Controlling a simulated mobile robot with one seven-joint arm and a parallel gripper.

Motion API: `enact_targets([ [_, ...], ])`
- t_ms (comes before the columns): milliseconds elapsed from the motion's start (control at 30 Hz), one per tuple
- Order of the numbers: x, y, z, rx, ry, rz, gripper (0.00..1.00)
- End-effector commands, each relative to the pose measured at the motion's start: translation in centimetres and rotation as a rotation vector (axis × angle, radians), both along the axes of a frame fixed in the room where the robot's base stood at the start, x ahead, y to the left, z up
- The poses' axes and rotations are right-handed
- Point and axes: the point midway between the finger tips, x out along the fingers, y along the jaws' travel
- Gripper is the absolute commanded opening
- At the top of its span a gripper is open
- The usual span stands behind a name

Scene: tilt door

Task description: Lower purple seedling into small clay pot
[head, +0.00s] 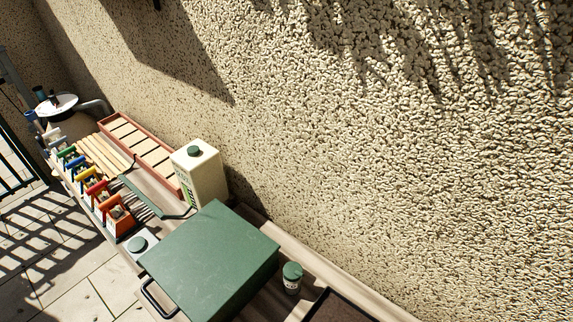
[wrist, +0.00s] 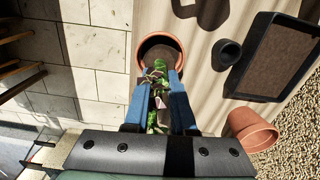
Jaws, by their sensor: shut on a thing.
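In the wrist view my gripper (wrist: 160,88) has blue fingers closed on a leafy green seedling (wrist: 156,122) with a small pinkish-purple patch between the fingers. A round clay pot (wrist: 142,52) with dark soil inside lies just beyond the fingertips. The fingertips and upper leaves overlap its near rim in the picture; I cannot tell how high they are above it. The seedling's lower end is hidden among leaves and fingers. A second clay pot (wrist: 252,131) is at the lower right. The head view shows neither my gripper nor the clay pots.
A small black pot (wrist: 226,54) and a dark soil tray (wrist: 284,58) stand right of the clay pot. In the head view a green box (head: 210,252), white jug (head: 201,175), small green-lidded jar (head: 291,278) and coloured-handled tools (head: 95,188) crowd the bench along the wall.

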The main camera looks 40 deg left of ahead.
Motion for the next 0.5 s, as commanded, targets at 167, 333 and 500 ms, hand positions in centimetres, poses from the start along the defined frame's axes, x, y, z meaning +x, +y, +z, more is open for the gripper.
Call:
enact_targets([
  [167,0.05,0.0,-0.31,0.0,-0.001,0.0,0.0],
  [333,0.06,0.01,-0.57,0.0,-0.001,0.0,0.0],
  [500,0.06,0.01,-0.82,0.0,-0.002,0.0,0.0],
])
